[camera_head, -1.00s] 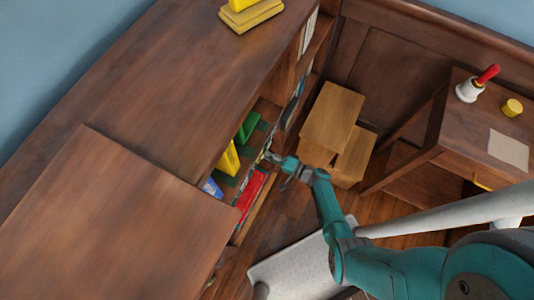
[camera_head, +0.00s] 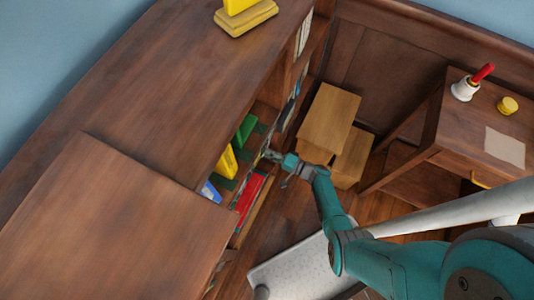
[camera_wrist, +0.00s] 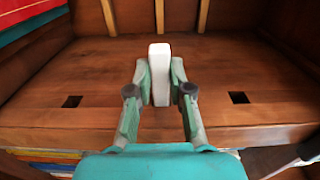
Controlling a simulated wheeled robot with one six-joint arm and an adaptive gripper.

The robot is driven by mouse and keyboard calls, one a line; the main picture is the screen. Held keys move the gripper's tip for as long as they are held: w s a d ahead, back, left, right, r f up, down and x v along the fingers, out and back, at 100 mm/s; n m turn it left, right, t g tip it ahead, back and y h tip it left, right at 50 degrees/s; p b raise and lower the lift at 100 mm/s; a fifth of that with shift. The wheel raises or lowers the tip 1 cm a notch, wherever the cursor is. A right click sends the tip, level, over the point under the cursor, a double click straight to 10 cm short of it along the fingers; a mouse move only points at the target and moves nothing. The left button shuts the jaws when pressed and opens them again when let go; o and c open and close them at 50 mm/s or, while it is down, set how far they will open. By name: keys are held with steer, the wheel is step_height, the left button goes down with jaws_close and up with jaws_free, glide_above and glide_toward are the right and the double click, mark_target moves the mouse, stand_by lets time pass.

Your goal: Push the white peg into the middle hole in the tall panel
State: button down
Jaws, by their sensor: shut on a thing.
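The white peg (camera_wrist: 160,74) is upright in the wrist view, held between the two fingers of my gripper (camera_wrist: 160,84). A brown wooden panel (camera_wrist: 110,62) fills the view behind it. The panel shows a dark square hole (camera_wrist: 72,101) left of the gripper and another dark square hole (camera_wrist: 238,97) to the right. The middle hole is not visible; the peg and fingers cover the area between the two holes. I cannot tell whether the peg touches the panel. In the head view my gripper (camera_head: 270,156) is at the bookcase front, and the peg is too small to make out.
Green (camera_head: 244,130), yellow (camera_head: 227,162) and red (camera_head: 249,196) things sit in the bookcase beside my gripper. A wooden box (camera_head: 328,114) stands beyond the arm.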

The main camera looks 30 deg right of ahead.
steer(key=shift+w+d, duration=0.7)
steer(key=shift+d, duration=0.25)
steer(key=c, duration=1)
jaws_free()
steer(key=v, duration=1.2)
